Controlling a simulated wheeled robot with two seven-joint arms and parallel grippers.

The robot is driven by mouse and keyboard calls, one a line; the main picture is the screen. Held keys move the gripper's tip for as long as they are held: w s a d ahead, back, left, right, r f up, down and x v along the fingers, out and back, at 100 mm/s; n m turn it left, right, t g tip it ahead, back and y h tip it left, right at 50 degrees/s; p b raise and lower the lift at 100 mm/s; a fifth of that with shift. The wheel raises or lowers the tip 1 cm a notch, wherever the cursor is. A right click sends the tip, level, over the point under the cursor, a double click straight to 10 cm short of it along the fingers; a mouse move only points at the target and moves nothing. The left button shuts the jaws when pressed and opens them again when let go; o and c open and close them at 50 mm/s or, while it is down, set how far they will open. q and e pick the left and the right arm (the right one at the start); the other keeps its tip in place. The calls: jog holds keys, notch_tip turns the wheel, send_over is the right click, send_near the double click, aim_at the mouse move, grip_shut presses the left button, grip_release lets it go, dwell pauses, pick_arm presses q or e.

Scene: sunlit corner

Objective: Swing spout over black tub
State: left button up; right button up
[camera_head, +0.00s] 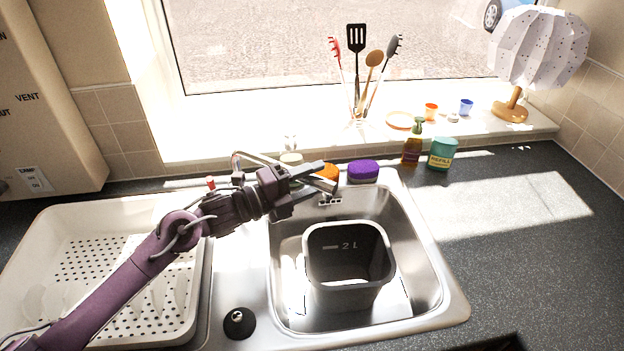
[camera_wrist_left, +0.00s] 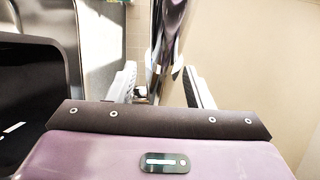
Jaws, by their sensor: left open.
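The chrome spout (camera_head: 325,184) shows in the head view at the back left of the sink, with its end near the basin's back edge. Its rear part is partly hidden by my left gripper (camera_head: 308,184). In the left wrist view the spout (camera_wrist_left: 166,35) is a shiny tube standing between the fingers of my open left gripper (camera_wrist_left: 160,78). I cannot tell whether a finger touches it. The black tub (camera_head: 348,285), marked 2 L, stands in the basin, in front and to the right of the spout's end. It also shows at the left in the wrist view (camera_wrist_left: 28,85).
An orange scrubber (camera_head: 328,171) and a purple sponge (camera_head: 363,172) sit behind the basin. A soap bottle (camera_head: 412,148) and a teal tub (camera_head: 441,154) stand to the right. A white drying rack (camera_head: 60,245) is on the left. The right counter is clear.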

pick_arm(q)
jog(key=b+v, duration=0.2)
jog(key=v, duration=0.5)
jog(key=shift+a+b, duration=0.25)
jog(key=shift+b, duration=0.1)
jog(key=shift+s, duration=0.1)
